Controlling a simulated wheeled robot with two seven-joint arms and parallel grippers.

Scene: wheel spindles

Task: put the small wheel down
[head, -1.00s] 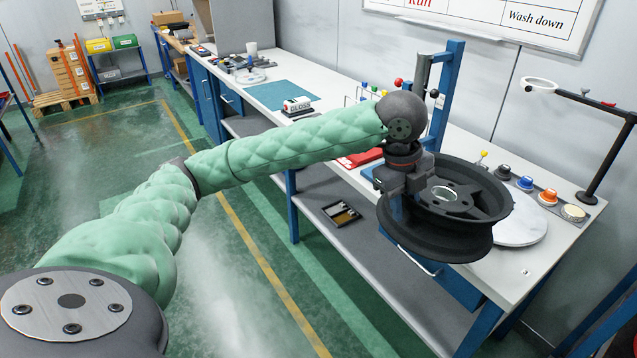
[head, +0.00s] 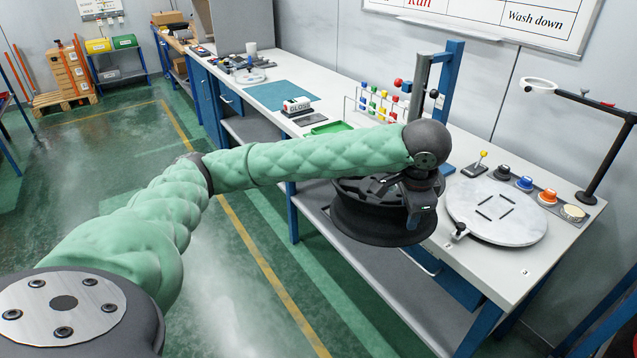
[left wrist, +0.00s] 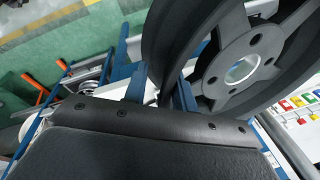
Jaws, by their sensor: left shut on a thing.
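The small wheel (head: 372,222) is a black rim with spokes and a round centre hole. My left gripper (head: 413,212) is shut on its rim at the right side and holds it roughly level, in front of the bench's front edge. In the left wrist view the wheel (left wrist: 205,45) fills the upper right, with a rim edge between the two blue fingers (left wrist: 160,92). My forearm hides the wheel's back part in the head view. My right gripper is not in view.
A round pale turntable (head: 505,228) with dark slots lies bare on the bench (head: 478,262). Behind it are several coloured knobs (head: 547,196) and a lamp stand (head: 603,150). A blue post (head: 450,85) rises at the bench's back. A rack of coloured pieces (head: 378,108) stands left of it.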

